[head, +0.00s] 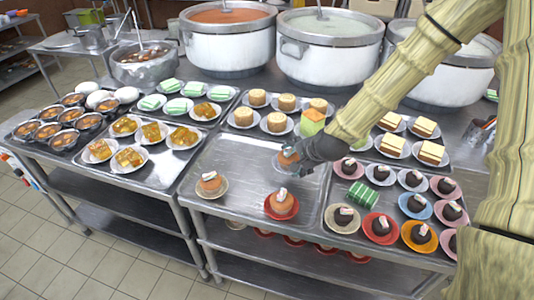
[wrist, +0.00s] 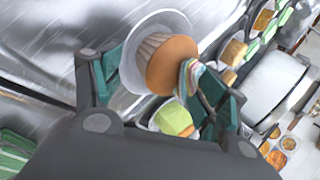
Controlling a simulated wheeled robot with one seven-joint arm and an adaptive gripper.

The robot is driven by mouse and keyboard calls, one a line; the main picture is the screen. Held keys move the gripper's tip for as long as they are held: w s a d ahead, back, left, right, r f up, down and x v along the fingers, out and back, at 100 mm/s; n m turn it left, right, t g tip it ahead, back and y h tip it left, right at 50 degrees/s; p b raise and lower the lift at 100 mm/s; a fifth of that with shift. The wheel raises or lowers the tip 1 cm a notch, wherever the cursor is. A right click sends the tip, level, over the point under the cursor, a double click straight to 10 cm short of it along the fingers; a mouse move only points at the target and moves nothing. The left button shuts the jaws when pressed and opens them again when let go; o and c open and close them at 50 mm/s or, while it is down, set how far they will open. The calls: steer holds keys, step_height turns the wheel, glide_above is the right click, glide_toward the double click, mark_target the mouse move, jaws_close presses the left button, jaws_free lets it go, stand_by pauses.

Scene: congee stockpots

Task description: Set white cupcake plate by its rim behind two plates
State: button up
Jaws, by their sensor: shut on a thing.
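My gripper (head: 302,154) is shut on the white cupcake plate (wrist: 127,70), gripping it near the rim. The plate carries an orange-topped cupcake (wrist: 168,62) with a striped swirl. In the head view the cupcake (head: 288,158) shows at the gripper tips, over the bare metal tray (head: 240,160); the plate is mostly hidden there. Whether it touches the tray I cannot tell. The wrist view shows the teal fingers (wrist: 165,85) on either side of it. Two cupcake plates stand at the tray's front: a cream one (head: 196,191) at left and a red one (head: 270,212) at right.
The tray's back left and middle are bare. Behind it are plates of tall yellow cakes (head: 287,102) and a green-and-orange block (head: 312,122). Dark cakes on coloured plates (head: 380,228) crowd the right tray, beside a green block (head: 361,194). Large stockpots (head: 330,50) stand behind.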

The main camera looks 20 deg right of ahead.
mark_target(281, 156)
steer(key=w+a+p, duration=0.1)
steer(key=w+a, duration=0.1)
steer(key=w, duration=0.1)
steer(key=w+a, duration=0.1)
steer(key=w, duration=0.2)
steer(key=w+a+f+p, duration=0.1)
steer(key=w+a, duration=0.1)
steer(key=w, duration=0.1)
steer(key=shift+w+a+p, duration=0.3)
steer(key=shift+a+p, duration=0.05)
steer(key=shift+f+p, duration=0.65)
steer(key=shift+f, duration=1.15)
steer(key=shift+f, duration=0.15)
steer(key=o, duration=1.1)
steer(key=shift+s, duration=0.1)
steer(key=shift+r, duration=0.2)
steer(key=shift+b+v, duration=1.5)
steer(key=shift+v, duration=4.45)
steer(key=shift+r, duration=0.1)
